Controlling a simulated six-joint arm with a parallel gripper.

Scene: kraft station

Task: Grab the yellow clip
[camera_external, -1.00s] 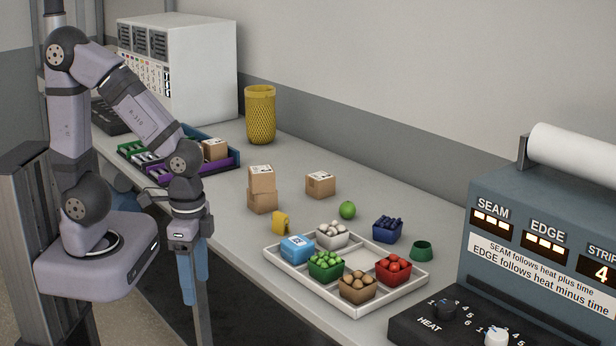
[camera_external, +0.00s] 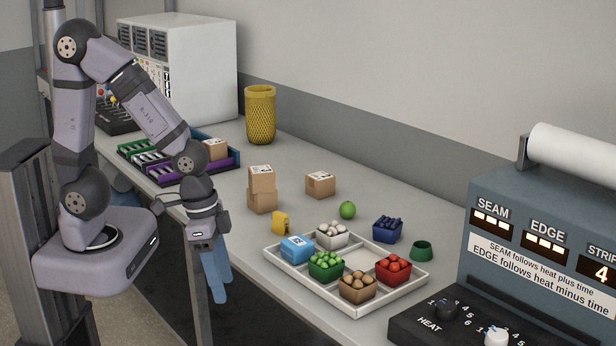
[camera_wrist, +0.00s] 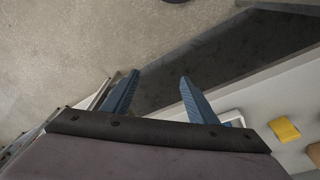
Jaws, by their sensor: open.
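The yellow clip (camera_external: 281,223) lies on the bench top near its front edge, left of the white tray and in front of the stacked cardboard boxes. It also shows at the right of the wrist view (camera_wrist: 284,129). My gripper (camera_external: 217,289) has blue fingers and points down in front of the bench edge, left of the clip and apart from it. In the wrist view its two fingers (camera_wrist: 158,80) stand apart with nothing between them.
The white tray (camera_external: 352,308) holds several small punnets and a blue box. Two stacked boxes (camera_external: 262,190) stand behind the clip, and another box (camera_external: 320,185) is further right. A lime (camera_external: 347,210), a blue punnet (camera_external: 387,230) and a green cup (camera_external: 421,251) are near the tray.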

